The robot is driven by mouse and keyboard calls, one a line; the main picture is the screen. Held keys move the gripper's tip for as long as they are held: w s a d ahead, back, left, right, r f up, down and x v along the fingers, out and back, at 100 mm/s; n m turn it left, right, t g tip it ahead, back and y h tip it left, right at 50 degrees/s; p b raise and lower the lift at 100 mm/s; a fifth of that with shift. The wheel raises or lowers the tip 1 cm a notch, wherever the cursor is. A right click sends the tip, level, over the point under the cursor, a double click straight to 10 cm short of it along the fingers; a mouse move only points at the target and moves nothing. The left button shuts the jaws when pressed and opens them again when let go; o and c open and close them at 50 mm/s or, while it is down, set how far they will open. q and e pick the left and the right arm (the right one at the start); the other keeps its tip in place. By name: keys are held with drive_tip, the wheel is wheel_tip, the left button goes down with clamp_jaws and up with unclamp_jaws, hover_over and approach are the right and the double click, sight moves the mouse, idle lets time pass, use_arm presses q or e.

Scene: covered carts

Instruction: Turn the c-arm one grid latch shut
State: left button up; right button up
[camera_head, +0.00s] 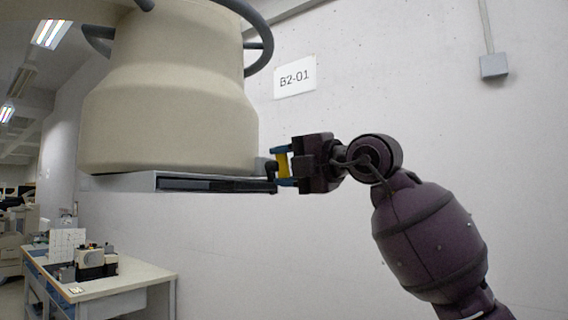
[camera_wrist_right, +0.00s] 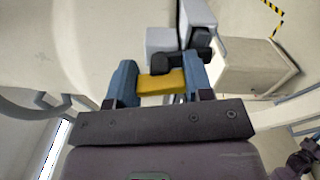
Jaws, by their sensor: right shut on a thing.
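The c-arm's large cream housing (camera_head: 170,100) hangs at the upper left in the head view, with a flat grey grid plate (camera_head: 130,182) under it. The grid latch (camera_head: 282,164) is a yellow handle on a dark pivot at the plate's right edge. My right gripper (camera_head: 284,165) comes in from the right with its blue fingers at the handle. In the right wrist view the yellow latch handle (camera_wrist_right: 162,82) lies between the two blue fingertips of my right gripper (camera_wrist_right: 160,84), shut on it. The dark pivot (camera_wrist_right: 182,62) shows beyond it. My left gripper is not in view.
A grey hand rail (camera_head: 262,45) curves around the housing. A white wall with a B2-01 sign (camera_head: 295,78) stands behind. A desk (camera_head: 105,286) with equipment stands at the lower left. The space below the plate is clear.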

drive_tip(key=shift+m, duration=1.3)
drive_tip(key=o, duration=0.9)
drive_tip(key=shift+d, duration=0.1)
drive_tip(key=shift+s+d, duration=0.2)
drive_tip(key=b+v, duration=0.1)
drive_tip(key=v, duration=0.9)
